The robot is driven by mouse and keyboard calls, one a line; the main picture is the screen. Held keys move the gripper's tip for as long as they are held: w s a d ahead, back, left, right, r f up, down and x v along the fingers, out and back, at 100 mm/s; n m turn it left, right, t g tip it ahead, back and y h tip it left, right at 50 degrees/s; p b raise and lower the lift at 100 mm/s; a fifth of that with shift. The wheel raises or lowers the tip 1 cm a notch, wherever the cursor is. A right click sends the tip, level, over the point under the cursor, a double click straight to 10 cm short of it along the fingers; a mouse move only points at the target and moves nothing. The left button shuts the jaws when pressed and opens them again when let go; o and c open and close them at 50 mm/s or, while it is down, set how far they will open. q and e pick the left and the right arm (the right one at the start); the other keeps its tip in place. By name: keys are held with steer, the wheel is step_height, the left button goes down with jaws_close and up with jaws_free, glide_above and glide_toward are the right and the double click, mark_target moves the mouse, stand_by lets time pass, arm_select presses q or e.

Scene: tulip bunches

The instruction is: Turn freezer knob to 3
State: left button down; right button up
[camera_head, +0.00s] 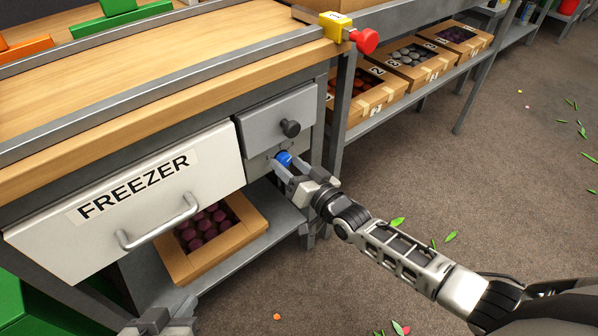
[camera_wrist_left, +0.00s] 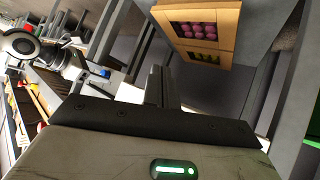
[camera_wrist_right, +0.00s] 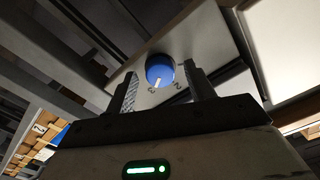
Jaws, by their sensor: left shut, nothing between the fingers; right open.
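The blue freezer knob (camera_head: 283,158) is on the grey panel below the small grey drawer, right of the white FREEZER drawer (camera_head: 130,185). In the right wrist view the knob (camera_wrist_right: 160,68) has a white mark pointing down toward small digits. My left gripper (camera_head: 165,318) is shut and empty, low in front of the FREEZER drawer.
A black knob (camera_head: 290,128) sits on the grey drawer just above. A red button on a yellow box (camera_head: 338,30) is at the bench corner. The FREEZER handle (camera_head: 160,225) sticks out. A cardboard box (camera_head: 250,222) stands on the lower shelf. Floor at right is mostly clear.

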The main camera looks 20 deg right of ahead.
arm_select(q)
steer(key=shift+t, duration=0.7)
steer(key=r+p, duration=0.1)
steer(key=r, duration=0.1)
steer(key=a+r+p, duration=0.1)
steer(key=r+p, duration=0.1)
steer(key=r, duration=0.1)
steer(key=shift+s+a+r, duration=0.1)
steer(key=shift+s+r, duration=0.1)
steer(key=shift+r, duration=0.15)
arm_select(e)
steer(key=v, duration=1.6)
arm_select(q)
steer(key=shift+f, duration=0.1)
steer(key=shift+f, duration=0.1)
arm_select(e)
steer(key=shift+r, duration=0.1)
